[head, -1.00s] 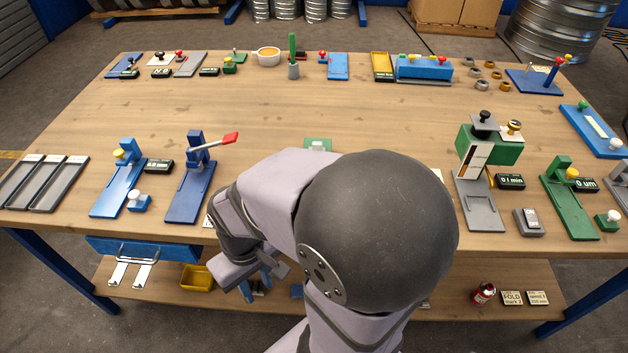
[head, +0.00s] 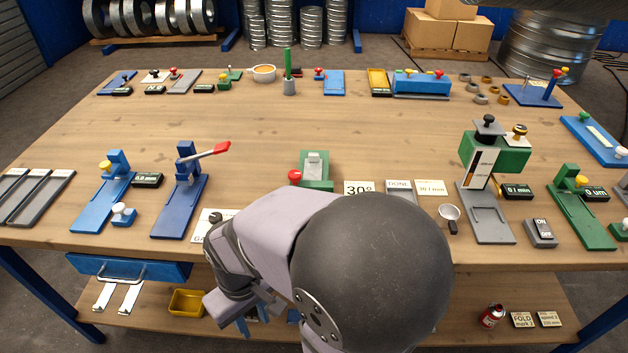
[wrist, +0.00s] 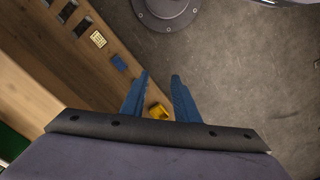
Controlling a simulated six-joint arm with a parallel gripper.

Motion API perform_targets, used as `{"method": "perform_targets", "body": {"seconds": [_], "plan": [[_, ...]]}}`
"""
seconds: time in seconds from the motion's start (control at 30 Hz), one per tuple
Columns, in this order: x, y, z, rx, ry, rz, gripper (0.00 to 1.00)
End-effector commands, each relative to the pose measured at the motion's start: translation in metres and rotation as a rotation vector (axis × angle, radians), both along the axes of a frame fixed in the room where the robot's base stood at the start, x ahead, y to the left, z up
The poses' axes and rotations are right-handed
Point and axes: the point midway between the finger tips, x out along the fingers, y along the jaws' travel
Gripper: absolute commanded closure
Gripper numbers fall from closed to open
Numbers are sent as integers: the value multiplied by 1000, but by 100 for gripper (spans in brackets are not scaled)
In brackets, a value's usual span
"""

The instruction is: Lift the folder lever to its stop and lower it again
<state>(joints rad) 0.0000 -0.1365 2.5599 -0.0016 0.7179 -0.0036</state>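A lever with a red grip (head: 208,151) is on a dark blue fixture (head: 181,207) at the left front of the table. It points right and slightly upward from the fixture's upright. I take it to be the folder lever, but no readable label on it confirms this. My gripper (wrist: 160,82) is open and empty in the wrist view, with its two blue fingers apart. In the head view its blue fingers show low in front of the table edge, partly hidden by my arm. The gripper is well away from the lever and not touching it.
A green fixture with a red knob (head: 295,176) stands mid-table near my arm. A blue fixture with a yellow knob (head: 104,166) is left of the lever. A yellow bin (head: 187,303) sits on the lower shelf. The table's middle (head: 240,125) is clear.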

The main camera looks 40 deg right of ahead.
Motion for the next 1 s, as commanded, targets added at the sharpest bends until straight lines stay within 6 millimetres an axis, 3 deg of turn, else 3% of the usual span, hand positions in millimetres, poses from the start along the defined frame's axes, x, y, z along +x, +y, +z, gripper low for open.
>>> {"method": "perform_targets", "body": {"seconds": [0.17, 0.37, 0.47, 0.7, 0.9, 1.0], "plan": [[2, -2, 4, -1, 0, -8, 72], [29, -26, 39, -20, 6, -106, 72], [51, -53, 69, -40, 14, -204, 72], [95, -145, 136, -103, 36, -473, 72], [105, -200, 164, -140, 50, -622, 72], [105, -216, 171, -152, 56, -662, 72]]}}
